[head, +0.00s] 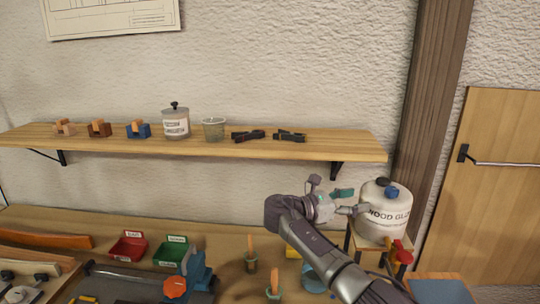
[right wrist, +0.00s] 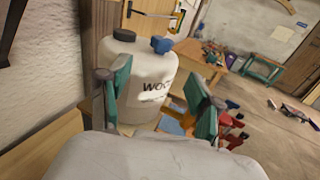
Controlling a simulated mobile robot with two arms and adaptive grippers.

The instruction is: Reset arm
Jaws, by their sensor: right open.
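My right arm reaches in from the lower right in the head view. Its gripper (head: 345,201) is open and empty at the left side of a white wood glue jug (head: 385,215). In the right wrist view, the teal-padded fingers of the gripper (right wrist: 160,102) stand apart, with the jug (right wrist: 150,72) showing beyond and between them. I cannot tell whether a finger touches the jug. The jug stands upright with a dark cap and a blue cap. My left gripper is not in view.
A wall shelf (head: 300,146) above the arm holds a lidded pot (head: 175,122), a cup (head: 213,129) and black clamps (head: 248,136). On the bench are a red bin (head: 128,248), a green bin (head: 173,252), brushes (head: 251,258) and a blue tool with an orange knob (head: 175,287).

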